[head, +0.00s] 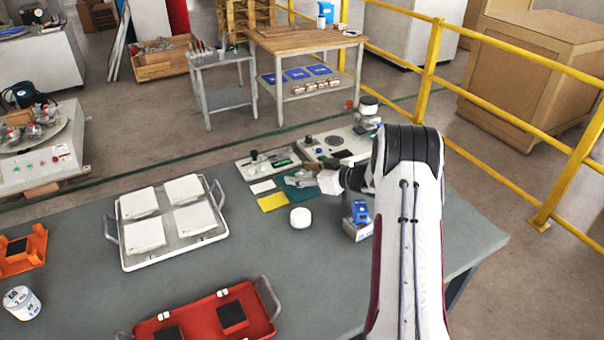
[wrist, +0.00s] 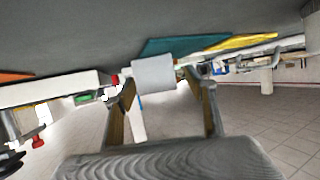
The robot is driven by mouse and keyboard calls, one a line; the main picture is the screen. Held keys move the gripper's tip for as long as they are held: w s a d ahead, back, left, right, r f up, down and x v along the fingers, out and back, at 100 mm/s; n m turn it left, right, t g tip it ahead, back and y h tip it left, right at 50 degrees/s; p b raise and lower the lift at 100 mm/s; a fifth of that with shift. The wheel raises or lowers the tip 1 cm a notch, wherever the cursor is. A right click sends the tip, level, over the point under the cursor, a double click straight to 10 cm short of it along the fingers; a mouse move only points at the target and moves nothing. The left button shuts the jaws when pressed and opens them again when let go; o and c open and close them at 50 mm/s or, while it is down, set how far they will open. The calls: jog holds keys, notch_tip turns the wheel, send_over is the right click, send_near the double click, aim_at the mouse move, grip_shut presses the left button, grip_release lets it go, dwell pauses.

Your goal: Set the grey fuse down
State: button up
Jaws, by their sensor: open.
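My gripper (wrist: 164,84) is open, with its two fingers on either side of a light grey cylinder, the grey fuse (wrist: 153,73). In the wrist view, which looks upside down, the fuse is beside a teal pad (wrist: 185,46); I cannot tell whether it touches the pad. The left finger is close to the fuse, and a gap shows towards the right finger. In the head view my gripper (head: 308,179) is low over the teal pad (head: 297,182) near the table's far edge.
Yellow (head: 273,201) and white (head: 262,187) pads lie left of my gripper. Test devices (head: 268,163) stand behind it. A round white container (head: 300,217) and a blue item (head: 360,211) are nearby. A white tray of tiles (head: 128,207) and a red tray (head: 262,322) take up the front and left.

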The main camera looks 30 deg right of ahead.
aim_at(303, 172)
jog(key=shift+r, duration=0.2)
jog(key=shift+s+d+r, duration=0.2)
jog(key=shift+s+d, duration=0.05)
jog(key=shift+s, duration=0.25)
jog(key=shift+v, duration=1)
notch_tip(303, 172, up, 7)
jog(key=shift+w+a, duration=0.1)
